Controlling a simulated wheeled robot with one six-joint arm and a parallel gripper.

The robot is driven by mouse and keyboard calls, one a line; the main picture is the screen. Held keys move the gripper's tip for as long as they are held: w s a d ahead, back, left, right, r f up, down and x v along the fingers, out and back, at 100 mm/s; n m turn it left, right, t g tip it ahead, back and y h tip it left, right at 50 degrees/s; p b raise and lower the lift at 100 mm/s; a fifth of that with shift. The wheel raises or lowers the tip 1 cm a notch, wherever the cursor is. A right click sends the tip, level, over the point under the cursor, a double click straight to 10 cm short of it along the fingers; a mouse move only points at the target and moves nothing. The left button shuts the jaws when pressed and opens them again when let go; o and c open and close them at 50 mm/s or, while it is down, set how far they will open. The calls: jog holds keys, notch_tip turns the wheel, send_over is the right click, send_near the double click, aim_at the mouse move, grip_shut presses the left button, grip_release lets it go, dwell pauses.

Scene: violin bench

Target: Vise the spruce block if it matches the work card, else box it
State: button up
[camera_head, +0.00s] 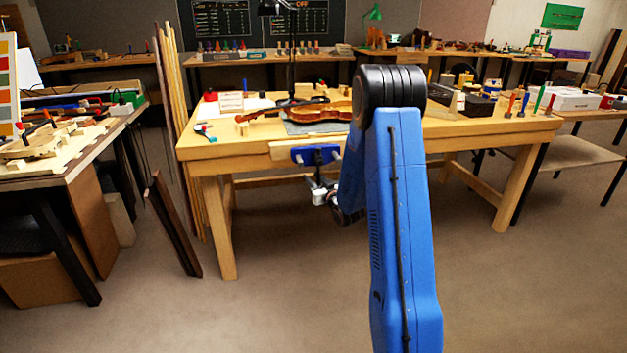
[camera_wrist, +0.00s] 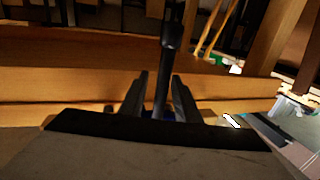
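My gripper shows in the wrist view (camera_wrist: 160,75) as two dark fingers standing apart, with a gap on each side of a dark rod. In the head view it is low at the bench's front, partly hidden by my blue arm. A blue vise (camera_head: 315,154) is fixed to the bench's front edge. A small pale wood block (camera_head: 242,125) lies left of the violin; I cannot tell whether it is the spruce block. A dark open-looking box (camera_head: 478,105) sits at the bench's right.
The wooden bench (camera_head: 215,150) carries a violin (camera_head: 320,112) on a grey mat, a lamp and several small tools. A cluttered side table (camera_head: 75,160) is at the left. The floor in front is clear.

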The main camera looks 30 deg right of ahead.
grip_shut()
jog(key=shift+a, duration=0.15)
jog(key=w+a+r+m+t+h, duration=0.2)
jog(key=a+r+m, duration=0.2)
jog(key=a+m, duration=0.3)
jog(key=shift+r+m, duration=0.4)
jog(key=shift+m, duration=2.1)
jog(key=shift+a, duration=0.1)
